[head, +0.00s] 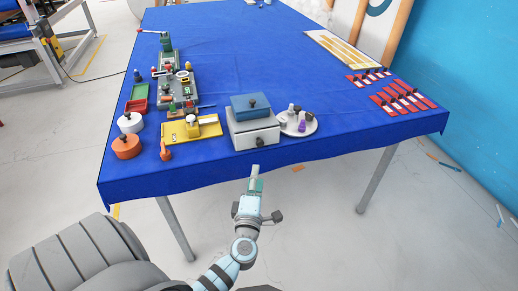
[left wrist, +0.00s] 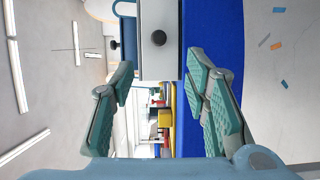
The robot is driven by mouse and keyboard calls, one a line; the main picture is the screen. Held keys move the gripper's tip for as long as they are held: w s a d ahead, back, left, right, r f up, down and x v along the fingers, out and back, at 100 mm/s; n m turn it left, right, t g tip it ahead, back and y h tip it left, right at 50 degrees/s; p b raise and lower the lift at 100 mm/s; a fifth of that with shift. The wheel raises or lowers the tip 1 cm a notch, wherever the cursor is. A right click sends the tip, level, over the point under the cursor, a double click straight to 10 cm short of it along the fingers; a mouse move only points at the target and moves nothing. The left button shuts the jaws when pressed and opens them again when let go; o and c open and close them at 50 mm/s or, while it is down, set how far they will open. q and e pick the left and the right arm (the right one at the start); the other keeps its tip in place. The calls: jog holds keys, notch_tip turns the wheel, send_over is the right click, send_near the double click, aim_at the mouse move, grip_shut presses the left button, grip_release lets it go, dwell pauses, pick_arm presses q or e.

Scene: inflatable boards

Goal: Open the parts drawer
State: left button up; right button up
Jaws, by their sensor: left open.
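The parts drawer is a white-grey box (head: 253,130) with a blue top carrying a dark knob, standing near the front edge of the blue table. Its pale front has a round dark knob (head: 259,141). The front looks shut. In the left wrist view the knob (left wrist: 158,38) shows on the pale front panel (left wrist: 160,65), ahead of the fingers. My left gripper (head: 257,178) is just in front of the table edge, below and short of the knob. In the left wrist view its green-padded fingers (left wrist: 160,82) are spread apart with nothing between them. My right gripper is out of view.
A round grey tray (head: 312,128) with small pieces stands right of the drawer box. Red strips (head: 395,100) lie at the right. The table's middle is clear.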

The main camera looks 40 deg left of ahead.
aim_at(260, 145)
pick_arm(q)
jog(key=b+x, duration=0.2)
jog(key=x, duration=1.1)
jog(key=shift+w+a, duration=0.15)
jog(key=shift+w, duration=0.1)
jog(key=shift+w+a+r, duration=0.15)
jog(key=shift+w, duration=0.05)
grip_shut()
